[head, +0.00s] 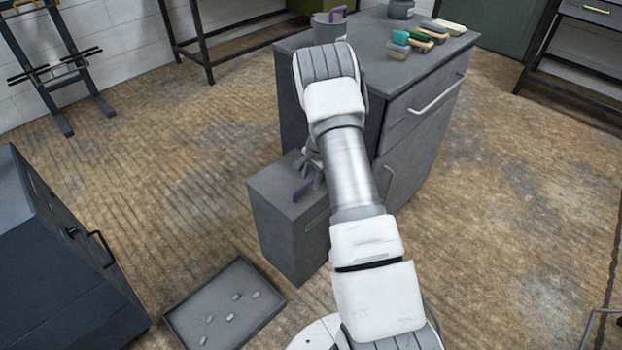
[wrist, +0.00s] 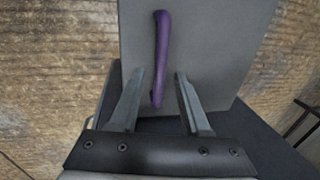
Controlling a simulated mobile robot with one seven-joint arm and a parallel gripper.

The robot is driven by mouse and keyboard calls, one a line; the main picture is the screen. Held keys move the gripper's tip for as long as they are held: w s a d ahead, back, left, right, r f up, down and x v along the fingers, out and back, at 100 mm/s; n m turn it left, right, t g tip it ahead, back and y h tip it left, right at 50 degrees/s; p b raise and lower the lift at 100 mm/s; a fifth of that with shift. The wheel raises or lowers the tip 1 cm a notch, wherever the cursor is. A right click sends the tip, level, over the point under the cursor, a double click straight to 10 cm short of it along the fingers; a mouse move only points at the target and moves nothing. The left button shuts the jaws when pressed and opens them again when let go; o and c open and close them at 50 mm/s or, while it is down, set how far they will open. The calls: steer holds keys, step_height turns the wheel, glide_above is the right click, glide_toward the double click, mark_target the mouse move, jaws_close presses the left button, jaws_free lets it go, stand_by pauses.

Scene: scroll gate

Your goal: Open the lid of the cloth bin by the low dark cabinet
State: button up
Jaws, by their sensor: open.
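The cloth bin (head: 278,225) is a grey box on the floor, against the side of the low dark grey cabinet (head: 330,110). Its flat lid (head: 272,185) looks shut and carries a purple bar handle (head: 299,194). In the wrist view, the purple handle (wrist: 161,55) runs lengthwise on the grey lid (wrist: 215,50). My gripper (wrist: 159,76) is open, with the handle's near end between its fingers in the picture; I see no contact. In the head view my gripper (head: 311,178) is over the lid, partly hidden by my arm.
A shallow grey tray (head: 188,308) with several small pieces lies on the floor in front. A dark cabinet (head: 60,265) stands at left. A pot with a purple handle (head: 329,27) and several coloured blocks (head: 414,40) sit on the cabinet top. Floor left of the bin is clear.

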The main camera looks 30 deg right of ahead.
jaws_close()
stand_by(1.4)
